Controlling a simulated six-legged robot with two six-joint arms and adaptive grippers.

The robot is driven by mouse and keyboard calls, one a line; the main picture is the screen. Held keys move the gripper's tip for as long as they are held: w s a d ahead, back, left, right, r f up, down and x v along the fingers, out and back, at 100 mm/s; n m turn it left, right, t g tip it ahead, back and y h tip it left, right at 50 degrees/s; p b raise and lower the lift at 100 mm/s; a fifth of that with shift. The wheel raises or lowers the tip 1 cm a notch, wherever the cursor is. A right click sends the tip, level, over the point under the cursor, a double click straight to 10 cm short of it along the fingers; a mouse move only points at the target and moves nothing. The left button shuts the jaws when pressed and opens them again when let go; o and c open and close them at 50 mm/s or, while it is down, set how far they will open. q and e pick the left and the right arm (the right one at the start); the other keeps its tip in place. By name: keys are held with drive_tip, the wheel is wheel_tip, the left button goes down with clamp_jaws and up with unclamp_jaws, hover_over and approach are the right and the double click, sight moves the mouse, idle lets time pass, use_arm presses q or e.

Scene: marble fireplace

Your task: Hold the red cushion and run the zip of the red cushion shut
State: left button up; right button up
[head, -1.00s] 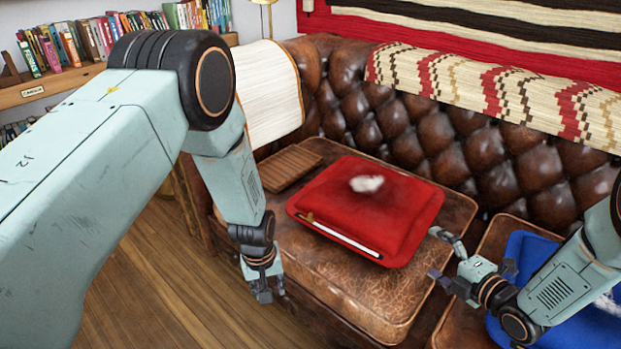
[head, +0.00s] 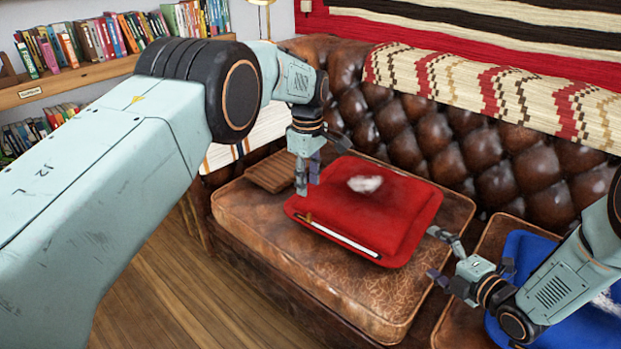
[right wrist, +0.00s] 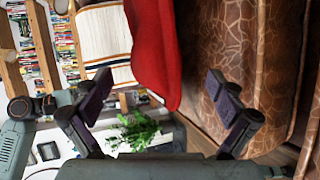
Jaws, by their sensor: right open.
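The red cushion (head: 395,215) lies flat on the brown leather seat, with a white patch (head: 365,184) on top. Its zip shows as a pale strip (head: 345,238) along the front edge, with a small brass-coloured pull (head: 308,217) at the left end. My left gripper (head: 308,180) points down at the cushion's left edge; whether it touches is unclear, and its jaw opening is hard to read. My right gripper (head: 434,253) is open and empty, just right of the cushion. In the right wrist view the cushion (right wrist: 152,50) shows beyond the spread fingers (right wrist: 158,88).
A brown slatted piece (head: 268,172) lies left of the cushion on the sofa seat (head: 255,215). A blue cushion (head: 525,250) lies at the right, partly behind my right arm. The tufted backrest (head: 420,130) rises behind. The seat's front left is clear.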

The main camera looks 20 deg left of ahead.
sight(405, 234)
drive_tip(key=shift+x, duration=3.95)
drive_tip(key=shift+c, duration=0.3)
